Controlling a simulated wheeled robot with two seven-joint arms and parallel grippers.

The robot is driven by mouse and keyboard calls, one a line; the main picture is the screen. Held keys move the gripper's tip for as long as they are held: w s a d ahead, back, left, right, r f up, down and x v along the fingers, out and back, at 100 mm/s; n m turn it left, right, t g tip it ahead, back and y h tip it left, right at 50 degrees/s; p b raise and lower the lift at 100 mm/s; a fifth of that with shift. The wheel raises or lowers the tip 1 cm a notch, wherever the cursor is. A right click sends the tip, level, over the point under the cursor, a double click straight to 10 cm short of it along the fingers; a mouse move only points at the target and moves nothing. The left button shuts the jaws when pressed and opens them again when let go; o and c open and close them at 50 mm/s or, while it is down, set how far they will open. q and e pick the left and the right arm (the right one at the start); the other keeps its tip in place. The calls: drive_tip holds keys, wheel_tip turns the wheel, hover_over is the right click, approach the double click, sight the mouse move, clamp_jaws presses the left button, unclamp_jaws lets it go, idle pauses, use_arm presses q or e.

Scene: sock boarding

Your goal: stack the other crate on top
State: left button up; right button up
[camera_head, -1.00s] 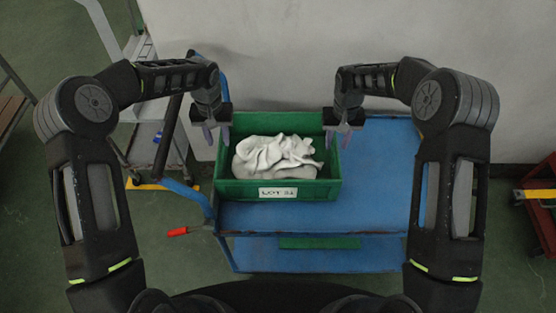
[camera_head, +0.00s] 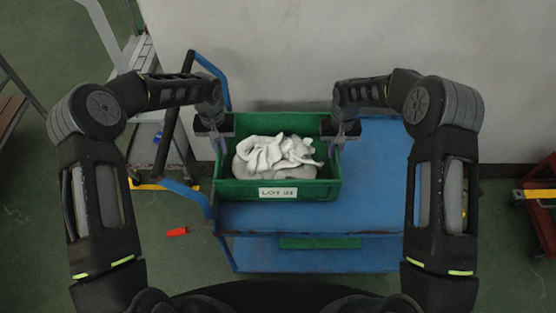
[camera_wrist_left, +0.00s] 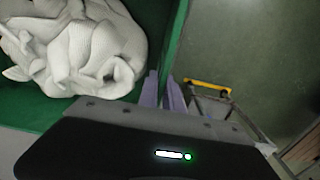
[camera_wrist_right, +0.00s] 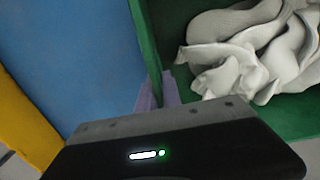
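A green crate (camera_head: 240,190) with a white label and crumpled white socks (camera_head: 275,155) stands on the blue cart's top at its left end. My left gripper (camera_head: 221,142) is at the crate's left wall, with its two pale fingers on either side of the wall in the left wrist view (camera_wrist_left: 163,90). My right gripper (camera_head: 340,140) is at the right wall, and its fingers also straddle the wall in the right wrist view (camera_wrist_right: 158,92). Both look shut on the walls. Another green thing (camera_head: 320,243), perhaps the other crate, shows partly on the lower shelf.
The blue cart top (camera_head: 375,200) is bare right of the crate. A pale wall stands behind. A red cart (camera_head: 545,215) stands at the right edge.

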use_arm(q)
clamp_jaws()
use_arm(e)
clamp_jaws()
use_arm(q)
drive_tip(key=shift+r, duration=0.2)
use_arm(e)
drive_tip(key=shift+r, duration=0.15)
idle(0.4)
